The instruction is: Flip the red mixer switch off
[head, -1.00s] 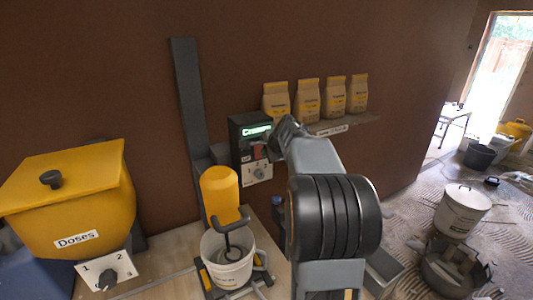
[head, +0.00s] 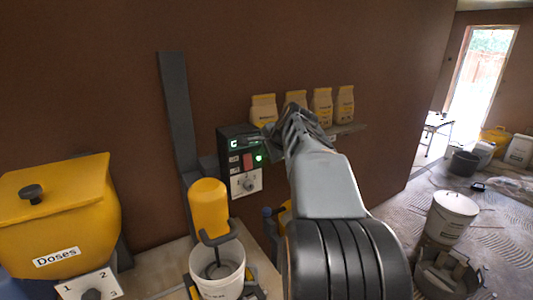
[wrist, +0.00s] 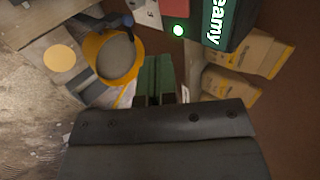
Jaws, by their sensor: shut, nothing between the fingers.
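The red switch (head: 247,161) sits on the dark control box (head: 226,146) on the wall, beside a lit green lamp (head: 258,157). In the wrist view the red switch (wrist: 174,8) shows at the top edge, partly cut off, with the lit green lamp (wrist: 178,30) just below it. My gripper (head: 290,122) is in front of the wall, up and right of the switch in the head view. In the wrist view my gripper (wrist: 157,72) is shut and empty, apart from the switch. The yellow mixer (head: 209,208) stands over a white bucket (head: 217,276).
Several paper bags (head: 322,105) stand on a shelf (head: 347,129) right of the box, close behind my gripper. A white dial plate (head: 246,183) is below the switch. A yellow hopper (head: 55,212) is at the left. Buckets stand on the floor at right.

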